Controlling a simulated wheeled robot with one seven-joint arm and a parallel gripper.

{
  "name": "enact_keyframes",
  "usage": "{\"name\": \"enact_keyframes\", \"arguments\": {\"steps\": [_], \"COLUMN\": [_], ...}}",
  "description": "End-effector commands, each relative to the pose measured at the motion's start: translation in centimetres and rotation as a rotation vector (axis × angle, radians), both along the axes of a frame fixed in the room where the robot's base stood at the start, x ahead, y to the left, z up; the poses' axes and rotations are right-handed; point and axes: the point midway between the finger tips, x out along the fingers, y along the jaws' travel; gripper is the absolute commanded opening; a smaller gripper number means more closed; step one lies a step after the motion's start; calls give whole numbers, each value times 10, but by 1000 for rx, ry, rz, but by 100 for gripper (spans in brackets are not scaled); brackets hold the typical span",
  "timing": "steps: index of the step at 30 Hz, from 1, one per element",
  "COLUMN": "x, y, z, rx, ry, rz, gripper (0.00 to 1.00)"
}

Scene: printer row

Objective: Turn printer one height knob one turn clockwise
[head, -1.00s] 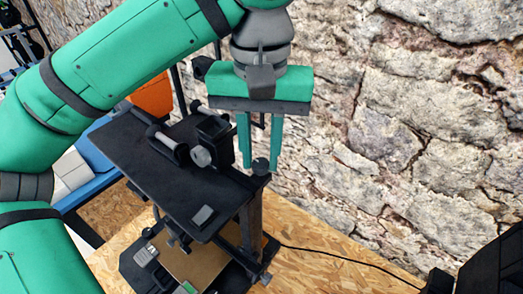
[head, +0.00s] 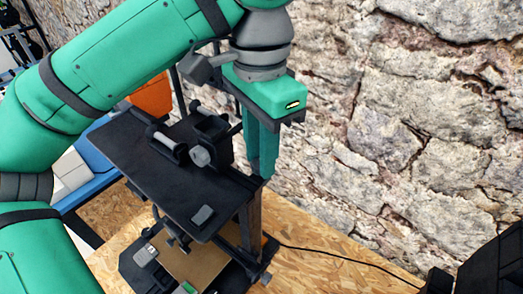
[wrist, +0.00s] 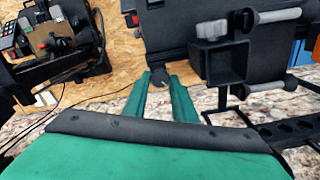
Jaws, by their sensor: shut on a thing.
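The printer (head: 130,157) is a black frame with a flat top plate, standing on a chipboard bench in the head view. Its height knob (wrist: 158,77) is a small dark round knob at the plate's corner, seen between the fingertips in the wrist view. My gripper (head: 262,172) points down over that corner and is shut on the knob, with one green finger on either side. In the head view the fingers hide the knob. The wrist view also shows my gripper (wrist: 159,76) and the printer's dark top plate (wrist: 165,30).
A spool holder with rods (head: 190,145) stands up from the top plate beside my gripper. A rough stone wall (head: 420,110) is close behind. A black cable (head: 340,258) runs along the bench. Another black machine (wrist: 65,45) stands at upper left in the wrist view.

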Motion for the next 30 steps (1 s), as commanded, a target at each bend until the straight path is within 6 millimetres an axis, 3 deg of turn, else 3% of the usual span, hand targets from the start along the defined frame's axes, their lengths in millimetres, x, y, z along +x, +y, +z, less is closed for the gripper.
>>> {"name": "enact_keyframes", "arguments": {"steps": [9,24,25,27,30], "x": [-2,-2,-2,-2,-1], "y": [0,1,1,0,0], "z": [-1,-1,-1,-1,-1], "rx": [3,4,4,3,2], "ry": [7,7,7,7,5], "rz": [-108,-124,-124,-123,-122], "gripper": [2,2,29,43,43]}}
